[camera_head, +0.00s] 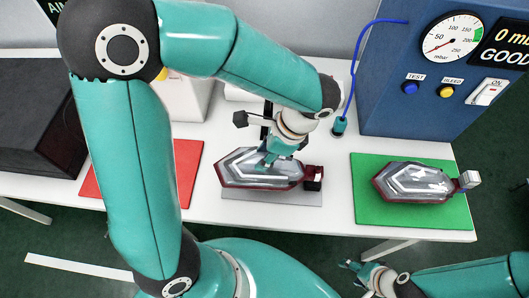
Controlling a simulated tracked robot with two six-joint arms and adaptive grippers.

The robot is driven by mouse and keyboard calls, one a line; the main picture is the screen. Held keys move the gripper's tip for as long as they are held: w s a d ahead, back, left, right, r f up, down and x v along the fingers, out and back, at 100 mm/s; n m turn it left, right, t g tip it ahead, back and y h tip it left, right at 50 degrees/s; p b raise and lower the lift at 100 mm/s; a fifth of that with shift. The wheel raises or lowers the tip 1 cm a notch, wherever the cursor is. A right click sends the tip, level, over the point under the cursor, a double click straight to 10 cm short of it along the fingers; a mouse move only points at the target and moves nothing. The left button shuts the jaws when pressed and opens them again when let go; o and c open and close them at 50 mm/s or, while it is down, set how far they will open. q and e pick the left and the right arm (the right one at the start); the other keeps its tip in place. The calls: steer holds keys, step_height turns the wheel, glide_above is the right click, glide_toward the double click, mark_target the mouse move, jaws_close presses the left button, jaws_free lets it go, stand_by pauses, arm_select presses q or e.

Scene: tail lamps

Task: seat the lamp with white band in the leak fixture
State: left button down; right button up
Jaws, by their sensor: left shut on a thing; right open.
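A tail lamp (240,178) with a dark red rim, clear lens and dark connector is at the middle of the table, over a light grey plate (285,196). My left gripper (266,164) comes down on it from above and is shut on it. I cannot tell whether the lamp rests on the plate or hangs just above it. A second lamp (412,182) with a pale connector lies on a green mat (370,212) at the right. I cannot tell which lamp bears the white band. My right gripper (354,268) is open and empty below the table's front edge.
A blue tester (415,95) with a gauge and buttons stands behind the green mat. Its blue hose ends in a teal fitting (339,126) near the held lamp. A red mat (188,165) lies partly behind my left arm. A black tray (35,125) is at far left.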

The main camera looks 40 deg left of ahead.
stand_by(0.4)
arm_select(q)
steer(key=shift+f+b, duration=1)
steer(key=shift+f, duration=0.35)
steer(key=c, duration=0.7)
jaws_free()
steer(key=v, duration=1.2)
steer(key=shift+f, duration=0.1)
